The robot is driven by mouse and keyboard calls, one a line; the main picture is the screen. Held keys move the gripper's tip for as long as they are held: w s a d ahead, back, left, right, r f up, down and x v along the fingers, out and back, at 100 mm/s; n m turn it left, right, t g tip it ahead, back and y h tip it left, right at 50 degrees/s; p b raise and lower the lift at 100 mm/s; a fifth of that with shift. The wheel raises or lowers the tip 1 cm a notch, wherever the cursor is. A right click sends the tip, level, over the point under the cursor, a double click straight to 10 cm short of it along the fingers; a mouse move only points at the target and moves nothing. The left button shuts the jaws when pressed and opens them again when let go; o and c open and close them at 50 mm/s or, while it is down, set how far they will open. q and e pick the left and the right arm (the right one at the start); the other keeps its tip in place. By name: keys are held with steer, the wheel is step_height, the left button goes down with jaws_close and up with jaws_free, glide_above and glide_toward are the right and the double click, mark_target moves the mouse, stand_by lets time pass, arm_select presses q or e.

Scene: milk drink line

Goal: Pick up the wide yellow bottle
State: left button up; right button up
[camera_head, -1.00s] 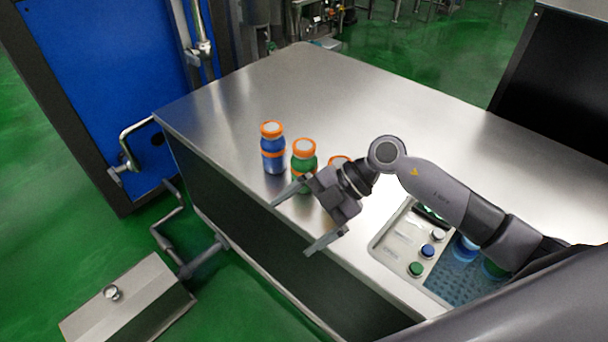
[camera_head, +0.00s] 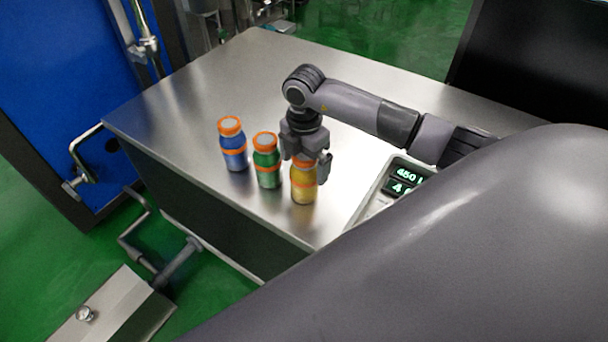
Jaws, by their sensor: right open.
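The wide yellow bottle (camera_head: 303,190) stands upright on the metal table, at the right end of a row of three bottles with orange caps. My right gripper (camera_head: 305,172) points down over it, with its fingers around the bottle's upper part. The gripper is open. It hides part of the bottle's cap and neck. I cannot tell whether a finger touches the bottle. My left gripper is not in view.
A green bottle (camera_head: 267,170) stands close to the left of the yellow one, with a blue bottle (camera_head: 234,155) further left. A scale with a lit display (camera_head: 403,183) is to the right. The metal table (camera_head: 215,85) is clear behind the bottles.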

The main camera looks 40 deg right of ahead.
steer(key=shift+f, duration=0.55)
steer(key=c, duration=1.4)
steer(key=shift+r, duration=0.15)
steer(key=shift+c, duration=0.2)
